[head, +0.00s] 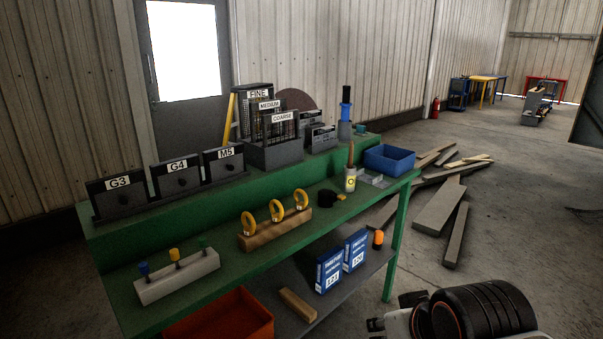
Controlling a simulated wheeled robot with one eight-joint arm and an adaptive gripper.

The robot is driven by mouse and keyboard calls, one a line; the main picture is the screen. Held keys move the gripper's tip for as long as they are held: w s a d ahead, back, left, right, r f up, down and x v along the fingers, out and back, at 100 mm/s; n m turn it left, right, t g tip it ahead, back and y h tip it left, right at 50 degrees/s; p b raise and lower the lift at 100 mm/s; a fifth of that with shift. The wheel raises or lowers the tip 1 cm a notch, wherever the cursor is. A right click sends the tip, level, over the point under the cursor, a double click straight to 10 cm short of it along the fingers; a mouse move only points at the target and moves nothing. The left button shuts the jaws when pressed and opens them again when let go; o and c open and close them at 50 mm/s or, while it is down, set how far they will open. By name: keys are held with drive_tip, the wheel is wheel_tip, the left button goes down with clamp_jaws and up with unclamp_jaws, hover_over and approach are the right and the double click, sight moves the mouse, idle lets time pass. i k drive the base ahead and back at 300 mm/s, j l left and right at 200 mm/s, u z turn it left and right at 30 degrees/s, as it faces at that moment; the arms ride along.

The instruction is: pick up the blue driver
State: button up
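A small driver with a blue handle (143,269) stands upright at the left end of a pale block (178,277), on the near left part of the green bench. A yellow-handled driver (174,255) and a green-topped one (203,243) stand beside it in the same block. The lower part of the blue driver is hidden in the block. My arm shows at the bottom right, well away from the block. Small dark parts at its left end (376,324) may be my gripper, but its fingers cannot be made out. Nothing is seen held there.
The green bench (232,247) carries a wooden block (274,230) with yellow rings and a blue bin (389,158). Bins marked G3, G4 and M5 stand on its raised back. Below are blue boxes (329,271) and an orange tray (222,318). Planks (439,206) lie on the floor at right.

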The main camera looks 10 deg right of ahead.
sight(345, 115)
drive_tip(key=i+l+z, duration=0.15)
drive_tip(key=i+z, duration=0.85)
drive_tip(key=i+j, duration=0.05)
drive_tip(key=i, duration=0.05)
